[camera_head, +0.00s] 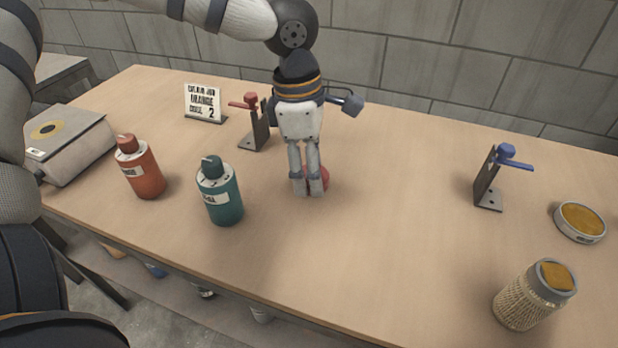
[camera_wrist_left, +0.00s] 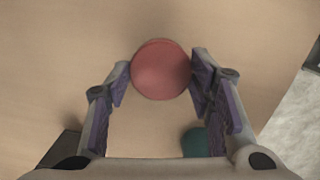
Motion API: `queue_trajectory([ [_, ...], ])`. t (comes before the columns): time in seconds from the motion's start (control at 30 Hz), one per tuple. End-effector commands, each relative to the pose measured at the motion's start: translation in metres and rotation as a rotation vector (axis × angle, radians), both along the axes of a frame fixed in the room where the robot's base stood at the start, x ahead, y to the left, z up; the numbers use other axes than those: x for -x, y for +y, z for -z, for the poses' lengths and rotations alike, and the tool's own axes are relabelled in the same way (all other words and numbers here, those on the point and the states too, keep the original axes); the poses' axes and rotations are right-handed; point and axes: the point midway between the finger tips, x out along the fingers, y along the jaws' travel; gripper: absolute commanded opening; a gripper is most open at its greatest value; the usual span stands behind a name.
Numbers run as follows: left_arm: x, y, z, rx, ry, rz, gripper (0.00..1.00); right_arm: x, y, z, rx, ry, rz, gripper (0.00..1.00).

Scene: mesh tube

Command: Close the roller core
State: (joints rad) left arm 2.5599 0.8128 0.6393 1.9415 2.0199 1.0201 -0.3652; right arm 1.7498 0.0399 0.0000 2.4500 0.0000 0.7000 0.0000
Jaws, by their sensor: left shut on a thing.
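A mesh-sided tube (camera_head: 524,297), likely the roller core, stands at the front right of the table with an orange face inside a grey rim at its top. A round grey-rimmed piece with an orange face (camera_head: 580,220) lies flat behind it. My left gripper (camera_head: 308,188) points down at the table's middle, shut on a red round piece (camera_head: 324,177), which the fingers partly hide. In the left wrist view the red piece (camera_wrist_left: 161,69) sits between the fingertips (camera_wrist_left: 160,78). My right gripper is in neither view.
A red bottle (camera_head: 141,168) and a green bottle (camera_head: 220,192) stand left of my gripper. A red-lever bracket (camera_head: 255,125), a blue-lever bracket (camera_head: 492,180), an "ORANGE 2" sign (camera_head: 203,103) and a grey box (camera_head: 68,145) surround them. The table's centre right is clear.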

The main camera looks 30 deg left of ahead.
Motion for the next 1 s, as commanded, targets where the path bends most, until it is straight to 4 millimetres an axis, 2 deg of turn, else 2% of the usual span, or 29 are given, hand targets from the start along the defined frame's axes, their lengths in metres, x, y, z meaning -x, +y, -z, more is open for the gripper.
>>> queue_trajectory([
  [0.03, 0.007, -0.008, -0.017, 0.0, -0.012, 0.007, 0.37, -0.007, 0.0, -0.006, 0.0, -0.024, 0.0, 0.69],
  [0.2, 0.031, -0.032, -0.059, -0.002, -0.018, 0.007, 0.37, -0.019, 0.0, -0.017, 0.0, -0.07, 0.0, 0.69],
  [0.3, 0.05, -0.051, -0.072, -0.004, -0.014, 0.009, 0.37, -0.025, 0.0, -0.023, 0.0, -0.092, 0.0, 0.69],
  [0.5, 0.08, -0.082, -0.086, -0.003, -0.002, 0.007, 0.37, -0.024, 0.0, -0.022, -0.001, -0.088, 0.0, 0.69],
  [0.6, 0.089, -0.092, -0.091, -0.002, -0.001, 0.006, 0.37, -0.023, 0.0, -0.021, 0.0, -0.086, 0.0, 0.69],
  [1.0, 0.096, -0.099, -0.095, 0.0, 0.0, 0.003, 0.37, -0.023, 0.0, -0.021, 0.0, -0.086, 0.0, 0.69],
])
